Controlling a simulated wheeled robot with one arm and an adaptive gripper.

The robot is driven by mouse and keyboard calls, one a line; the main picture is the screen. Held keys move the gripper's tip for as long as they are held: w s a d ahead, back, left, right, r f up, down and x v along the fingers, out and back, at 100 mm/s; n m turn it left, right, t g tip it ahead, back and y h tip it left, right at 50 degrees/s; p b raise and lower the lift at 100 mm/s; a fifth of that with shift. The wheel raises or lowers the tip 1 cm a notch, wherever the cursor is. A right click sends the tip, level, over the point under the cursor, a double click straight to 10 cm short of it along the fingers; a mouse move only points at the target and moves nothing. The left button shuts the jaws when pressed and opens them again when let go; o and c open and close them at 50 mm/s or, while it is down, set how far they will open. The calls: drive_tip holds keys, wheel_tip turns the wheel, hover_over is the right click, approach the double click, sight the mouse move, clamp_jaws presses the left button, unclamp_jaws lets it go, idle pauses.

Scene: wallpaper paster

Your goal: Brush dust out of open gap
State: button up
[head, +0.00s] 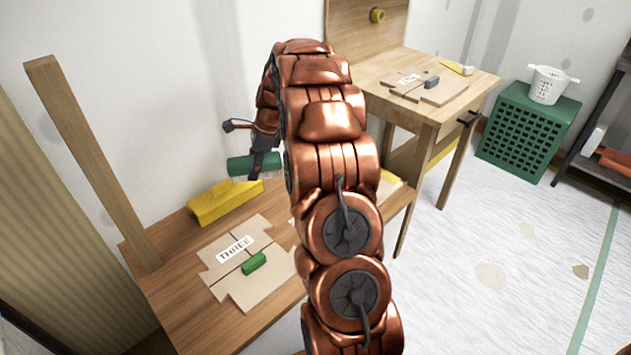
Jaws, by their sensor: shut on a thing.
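My gripper (258,172) hangs at the end of my copper-coloured arm, over the back of the near wooden table. It is shut on a green brush (240,166) held above the table. Pale bristles seem to show under the brush. On the table lies a pale board (275,277) in several pieces with thin seams, labelled "THREE" (235,248). A small green block (253,263) lies across a seam. The brush is apart from this board, behind it. I cannot make out dust, or which seam is the open gap. My arm hides the table's middle and part of another pale piece.
A yellow block (222,203) lies behind the labelled board, just below the brush. A wooden post (95,160) rises at the table's left. A second table (378,72) holds another board (432,88) with a grey block. A green crate (525,133) carries a white bucket (547,86).

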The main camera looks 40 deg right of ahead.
drive_tip(key=s+d+f+m+t+h, duration=0.1)
drive_tip(key=s+d+f+m, duration=0.2)
drive_tip(key=s+d+m, duration=0.2)
drive_tip(key=s+d+f+m+t+h+b, duration=0.1)
drive_tip(key=s+d+f+m, duration=0.3)
drive_tip(key=d, duration=0.5)
drive_tip(key=shift+s+d+m+h, duration=0.15)
drive_tip(key=shift+s+m+h, duration=0.25)
drive_tip(key=shift+s, duration=0.25)
drive_tip(key=shift+r+p, duration=0.2)
drive_tip(key=shift+p, duration=0.45)
drive_tip(key=shift+f+p, duration=0.75)
drive_tip(key=shift+f, duration=2.7)
drive_tip(key=shift+f, duration=0.65)
drive_tip(key=shift+w+a, duration=0.15)
drive_tip(key=shift+a, duration=3.9)
drive_tip(key=shift+a, duration=0.1)
